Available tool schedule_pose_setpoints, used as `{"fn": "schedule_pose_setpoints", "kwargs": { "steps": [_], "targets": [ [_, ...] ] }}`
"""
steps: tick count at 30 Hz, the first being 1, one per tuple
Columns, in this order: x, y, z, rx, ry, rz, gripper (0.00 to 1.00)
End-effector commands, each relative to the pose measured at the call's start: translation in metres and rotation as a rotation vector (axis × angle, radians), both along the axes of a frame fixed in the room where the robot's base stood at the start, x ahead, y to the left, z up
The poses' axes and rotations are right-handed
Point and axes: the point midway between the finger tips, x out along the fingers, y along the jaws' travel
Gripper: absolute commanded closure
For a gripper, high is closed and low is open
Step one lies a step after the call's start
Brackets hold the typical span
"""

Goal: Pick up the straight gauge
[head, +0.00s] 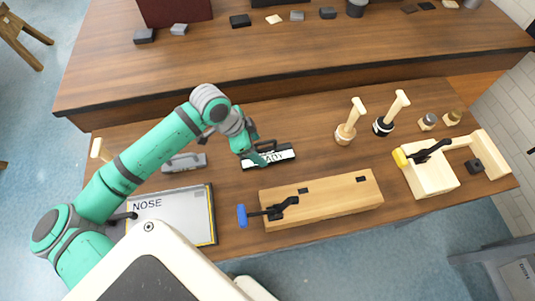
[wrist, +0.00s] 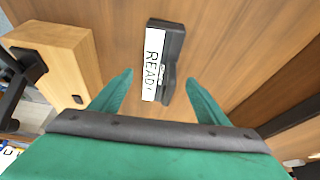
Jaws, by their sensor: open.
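A dark block with a white label reading READY (head: 277,157) lies on the near table; a dark handle-like part rises along it. I cannot tell surely whether this is the straight gauge; no other thing is clearly marked as it. My gripper (head: 262,156) is over its left part in the head view and hides some of it. In the wrist view the READY block (wrist: 155,60) lies ahead of and between the two green fingertips (wrist: 159,80). The fingers are spread, with clear gaps on both sides and nothing held.
A grey long-bodied tool (head: 184,162) lies left of my gripper, behind a NOSE board (head: 190,212). A wooden block (head: 335,200) with a blue-handled clamp stands in front. Wooden-handled tools (head: 346,133) and a yellow-handled clamp fixture (head: 432,178) are to the right.

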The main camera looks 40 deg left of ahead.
Motion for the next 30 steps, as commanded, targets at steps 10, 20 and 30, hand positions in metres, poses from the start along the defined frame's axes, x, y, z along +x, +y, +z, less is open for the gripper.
{"fn": "schedule_pose_setpoints", "kwargs": {
  "steps": [10, 20, 30],
  "targets": [
    [0.012, -0.015, -0.035, -0.002, 0.001, -0.008, 0.31],
    [0.017, -0.018, -0.050, 0.000, 0.000, -0.006, 0.31],
    [0.017, -0.018, -0.050, 0.000, -0.001, -0.006, 0.82]
  ]
}}
